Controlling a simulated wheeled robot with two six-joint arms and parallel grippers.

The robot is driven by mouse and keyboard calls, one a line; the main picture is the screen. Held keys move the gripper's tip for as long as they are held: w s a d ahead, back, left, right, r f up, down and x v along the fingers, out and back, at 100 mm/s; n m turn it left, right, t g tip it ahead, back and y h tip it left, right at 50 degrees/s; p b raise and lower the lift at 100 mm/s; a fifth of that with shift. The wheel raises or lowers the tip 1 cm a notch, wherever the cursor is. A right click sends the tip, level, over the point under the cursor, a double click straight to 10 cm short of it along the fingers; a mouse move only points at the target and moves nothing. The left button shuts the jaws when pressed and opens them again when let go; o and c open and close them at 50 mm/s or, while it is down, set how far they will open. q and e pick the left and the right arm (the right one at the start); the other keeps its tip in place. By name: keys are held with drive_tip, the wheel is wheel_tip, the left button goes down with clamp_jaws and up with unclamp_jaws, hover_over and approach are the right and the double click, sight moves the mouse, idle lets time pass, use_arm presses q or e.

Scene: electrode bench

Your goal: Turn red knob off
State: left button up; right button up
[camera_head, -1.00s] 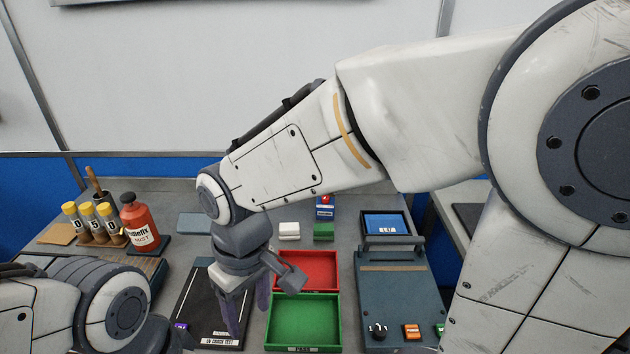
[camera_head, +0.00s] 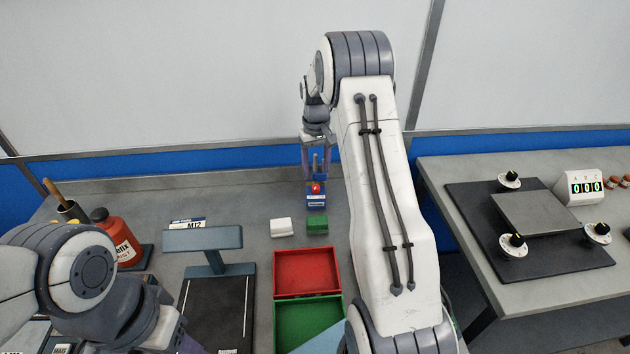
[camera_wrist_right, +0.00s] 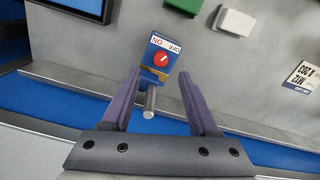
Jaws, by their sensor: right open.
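The red knob (camera_head: 316,188) is on a small blue box (camera_head: 316,203) at the back of the bench. In the right wrist view the knob (camera_wrist_right: 161,59) has a white line, with an ON/OFF label (camera_wrist_right: 165,43) beside it. I cannot tell which word the line marks. My right gripper (camera_head: 316,168) is open just behind the box; its purple fingers (camera_wrist_right: 160,74) point at the knob without closing on it. A grey rod (camera_wrist_right: 150,102) shows between the fingers. My left arm is at lower left; its fingertips are not clear.
A white block (camera_head: 282,227) and a green block (camera_head: 318,225) stand in front of the box. Red (camera_head: 307,270) and green (camera_head: 293,325) trays lie nearer. A grey stand (camera_head: 203,239) and a red bottle (camera_head: 113,235) are left. My right arm hides the bench's right part.

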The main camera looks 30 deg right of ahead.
sight(316, 187)
wheel_tip(316, 187, down, 6)
drive_tip(key=shift+f+p, duration=0.1)
drive_tip(key=shift+p, duration=0.25)
clamp_jaws()
